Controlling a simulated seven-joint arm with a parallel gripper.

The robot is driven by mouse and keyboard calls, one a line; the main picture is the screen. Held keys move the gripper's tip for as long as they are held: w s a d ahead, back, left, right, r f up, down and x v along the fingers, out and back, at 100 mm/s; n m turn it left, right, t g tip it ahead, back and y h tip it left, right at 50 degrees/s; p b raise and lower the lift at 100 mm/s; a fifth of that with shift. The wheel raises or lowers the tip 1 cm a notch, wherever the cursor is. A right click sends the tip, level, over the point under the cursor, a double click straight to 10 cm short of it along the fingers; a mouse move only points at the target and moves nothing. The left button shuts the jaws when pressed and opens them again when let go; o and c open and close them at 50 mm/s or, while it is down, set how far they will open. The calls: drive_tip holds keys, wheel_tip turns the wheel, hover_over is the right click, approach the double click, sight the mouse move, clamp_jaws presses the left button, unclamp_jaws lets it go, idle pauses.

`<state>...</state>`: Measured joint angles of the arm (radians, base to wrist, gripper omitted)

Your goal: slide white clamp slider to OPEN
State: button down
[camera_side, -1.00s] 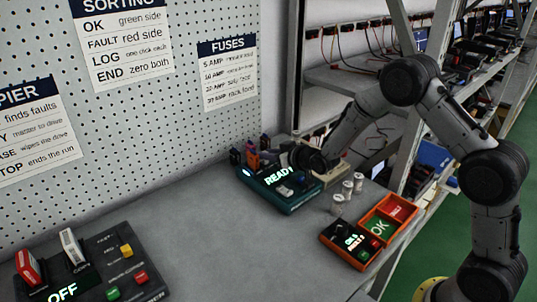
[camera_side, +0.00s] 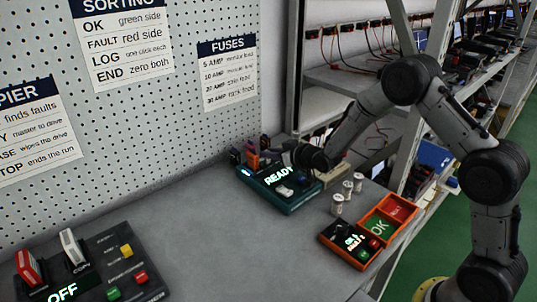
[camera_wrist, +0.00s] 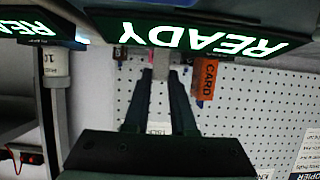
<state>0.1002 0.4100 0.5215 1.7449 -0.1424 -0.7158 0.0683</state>
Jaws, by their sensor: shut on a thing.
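The teal device (camera_side: 291,204) stands on the bench with a lit READY display (camera_side: 279,175); the display also shows inverted in the wrist view (camera_wrist: 205,38). My gripper (camera_side: 286,156) is at the back of this device, low over it. In the wrist view, my gripper's two dark fingers (camera_wrist: 161,78) are closed on a narrow pale piece (camera_wrist: 160,66), apparently the white clamp slider. Its lower part is hidden between the fingers, and its OPEN marking cannot be read.
An orange card (camera_wrist: 206,80) stands beside my fingers in the wrist view. Several pale cylinders (camera_side: 347,189) and an orange-framed OK box (camera_side: 353,241) stand right of the device. A dark OFF panel (camera_side: 92,276) is at front left. The middle bench is clear.

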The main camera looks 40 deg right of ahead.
drive_tip(key=shift+d, duration=1.55)
drive_tip(key=c, duration=1)
unclamp_jaws()
drive_tip(key=v, duration=1.4)
drive_tip(key=shift+w, duration=0.1)
